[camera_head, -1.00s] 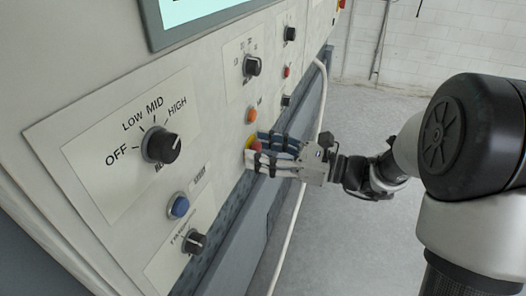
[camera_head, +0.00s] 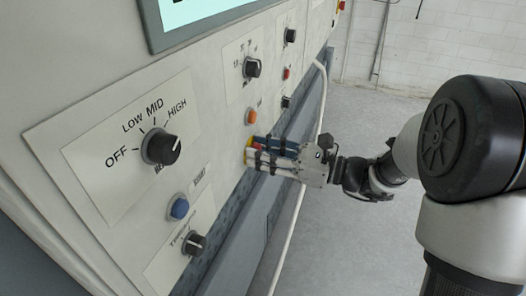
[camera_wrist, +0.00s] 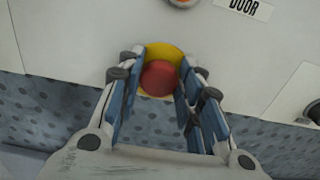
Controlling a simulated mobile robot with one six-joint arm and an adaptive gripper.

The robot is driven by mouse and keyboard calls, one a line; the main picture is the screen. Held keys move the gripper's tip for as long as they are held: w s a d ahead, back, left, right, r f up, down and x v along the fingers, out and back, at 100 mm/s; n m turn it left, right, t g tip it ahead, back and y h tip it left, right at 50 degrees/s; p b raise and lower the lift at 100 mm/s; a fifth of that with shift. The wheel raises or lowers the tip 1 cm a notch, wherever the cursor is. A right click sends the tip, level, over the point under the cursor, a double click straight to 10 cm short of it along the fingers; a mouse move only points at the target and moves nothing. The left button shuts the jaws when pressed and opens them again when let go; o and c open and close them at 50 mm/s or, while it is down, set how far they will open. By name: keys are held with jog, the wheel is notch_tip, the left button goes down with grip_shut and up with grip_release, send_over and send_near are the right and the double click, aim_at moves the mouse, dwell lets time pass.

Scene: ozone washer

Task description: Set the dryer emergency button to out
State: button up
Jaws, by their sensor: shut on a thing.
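The emergency button is a red mushroom head (camera_wrist: 159,78) on a yellow base (camera_wrist: 164,52), low on the panel. In the wrist view it sits between the two blue-padded fingers of my gripper (camera_wrist: 160,88). In the head view my gripper (camera_head: 256,153) reaches the panel from the right, and its fingertips hide most of the button. Only a little of the yellow base (camera_head: 248,143) shows there. My gripper is shut on the red button head.
An orange button (camera_head: 251,117) is just above, with a "DOOR" label (camera_wrist: 244,8) beside it in the wrist view. A blue button (camera_head: 179,207), a small black knob (camera_head: 194,243) and a large OFF/LOW/MID/HIGH knob (camera_head: 161,147) are to the left. Open floor lies right.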

grip_shut()
jog(key=shift+s+d+p, duration=0.15)
jog(key=shift+d+p, duration=0.3)
jog(key=o, duration=1.1)
grip_release()
jog(key=shift+s+d, duration=0.1)
jog(key=shift+d, duration=0.1)
jog(key=shift+o, duration=0.5)
jog(key=shift+a, duration=0.1)
jog(key=v, duration=1.2)
